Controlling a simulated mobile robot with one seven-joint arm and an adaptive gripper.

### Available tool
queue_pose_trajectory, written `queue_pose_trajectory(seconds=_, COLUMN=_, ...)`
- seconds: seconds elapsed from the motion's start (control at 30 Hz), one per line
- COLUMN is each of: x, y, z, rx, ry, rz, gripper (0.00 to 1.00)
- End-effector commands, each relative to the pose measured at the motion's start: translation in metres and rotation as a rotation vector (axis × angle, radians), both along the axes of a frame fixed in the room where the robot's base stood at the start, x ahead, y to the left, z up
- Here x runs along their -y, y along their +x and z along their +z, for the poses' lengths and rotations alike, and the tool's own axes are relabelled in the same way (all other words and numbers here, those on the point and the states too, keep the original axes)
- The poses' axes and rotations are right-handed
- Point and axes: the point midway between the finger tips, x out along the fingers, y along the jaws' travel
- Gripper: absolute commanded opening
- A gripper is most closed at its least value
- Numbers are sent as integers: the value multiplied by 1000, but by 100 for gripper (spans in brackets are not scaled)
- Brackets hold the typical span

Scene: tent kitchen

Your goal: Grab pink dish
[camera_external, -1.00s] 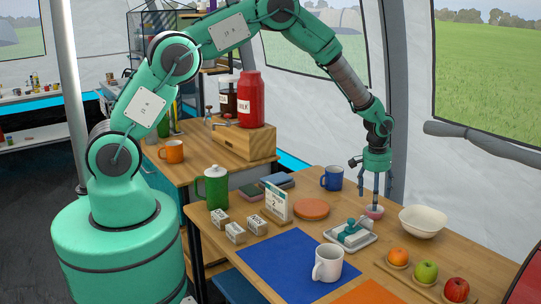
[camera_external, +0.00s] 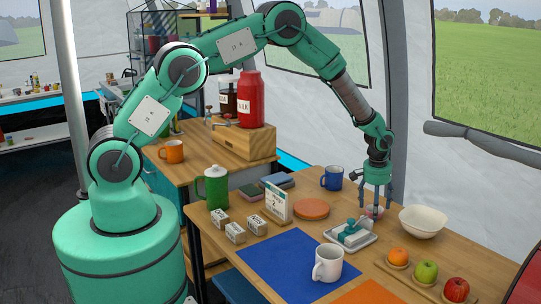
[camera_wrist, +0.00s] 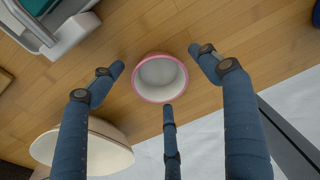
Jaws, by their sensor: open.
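The pink dish (camera_wrist: 160,78) is a small round bowl with a pink rim and a pale inside. It sits upright on the wooden table, near the middle of the wrist view. In the external view it (camera_external: 375,211) is small and partly hidden by my fingers. My gripper (camera_wrist: 160,75) is open, with three dark blue fingers spread around the dish: one to its left, one to its right and one below it in the wrist view. Nothing is held. In the external view my gripper (camera_external: 376,203) points straight down at the dish. Contact cannot be told.
A white bowl (camera_external: 423,221) stands just right of the dish. A blue mug (camera_external: 332,178) is behind to the left. Fruit on coasters, including an orange (camera_external: 398,257), lies farther front.

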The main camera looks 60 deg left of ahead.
Motion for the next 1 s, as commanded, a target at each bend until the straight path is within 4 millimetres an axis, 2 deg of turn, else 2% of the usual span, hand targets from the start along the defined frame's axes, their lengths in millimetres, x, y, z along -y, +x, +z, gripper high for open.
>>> queue_pose_trajectory(seconds=0.13, x=0, y=0, z=0, rx=0, ry=0, rz=0, gripper=74)
queue_pose_trajectory(seconds=0.37, x=0, y=0, z=0, rx=0, ry=0, rz=0, gripper=29)
queue_pose_trajectory(seconds=0.77, x=0, y=0, z=4, rx=0, ry=0, rz=0, gripper=28)
queue_pose_trajectory(seconds=1.0, x=0, y=0, z=29, rx=1, ry=0, rz=0, gripper=28)
